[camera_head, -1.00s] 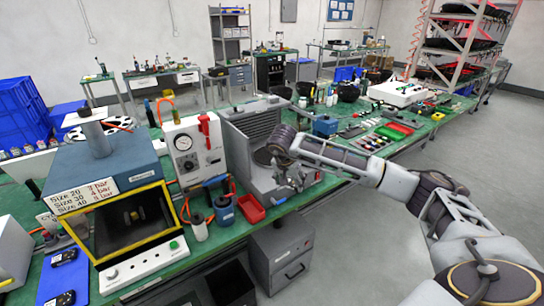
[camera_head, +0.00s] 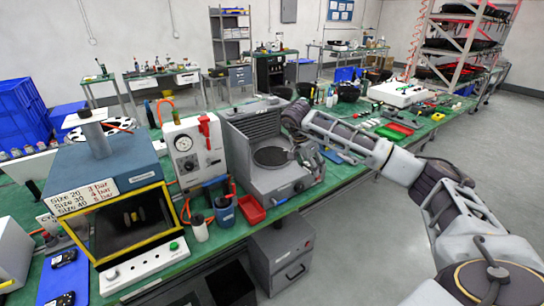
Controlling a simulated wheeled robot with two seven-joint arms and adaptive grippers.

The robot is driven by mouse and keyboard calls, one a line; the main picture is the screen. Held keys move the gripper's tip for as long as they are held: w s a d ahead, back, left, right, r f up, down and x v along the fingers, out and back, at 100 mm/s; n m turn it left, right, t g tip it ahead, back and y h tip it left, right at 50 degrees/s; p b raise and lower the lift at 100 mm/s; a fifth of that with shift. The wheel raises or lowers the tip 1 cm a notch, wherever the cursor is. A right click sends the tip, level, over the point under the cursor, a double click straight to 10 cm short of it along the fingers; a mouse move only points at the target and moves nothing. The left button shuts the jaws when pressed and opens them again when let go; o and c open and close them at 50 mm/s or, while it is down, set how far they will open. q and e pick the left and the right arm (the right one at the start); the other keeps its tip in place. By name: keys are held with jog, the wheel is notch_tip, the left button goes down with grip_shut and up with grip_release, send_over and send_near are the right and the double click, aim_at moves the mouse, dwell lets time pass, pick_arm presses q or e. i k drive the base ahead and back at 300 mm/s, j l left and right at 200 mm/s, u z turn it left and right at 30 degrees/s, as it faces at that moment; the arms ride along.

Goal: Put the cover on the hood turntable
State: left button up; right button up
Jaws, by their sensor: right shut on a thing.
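The grey hood (camera_head: 244,130) stands open at the front on the green bench, with slatted inner walls. Its round dark turntable top (camera_head: 271,156) shows inside, low in the hood. My right gripper (camera_head: 297,154) is at the right side of the hood, close to the turntable's right edge. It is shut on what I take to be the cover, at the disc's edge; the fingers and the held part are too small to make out. I cannot tell a separate cover from the turntable's dark top. My left gripper is not in view.
A white gauge unit (camera_head: 190,150) stands left of the hood, and a blue box with a yellow-framed window (camera_head: 131,222) further left. A grey drawer cabinet (camera_head: 282,254) stands below.

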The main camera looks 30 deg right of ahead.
aim_at(272, 155)
jog(key=i, duration=1)
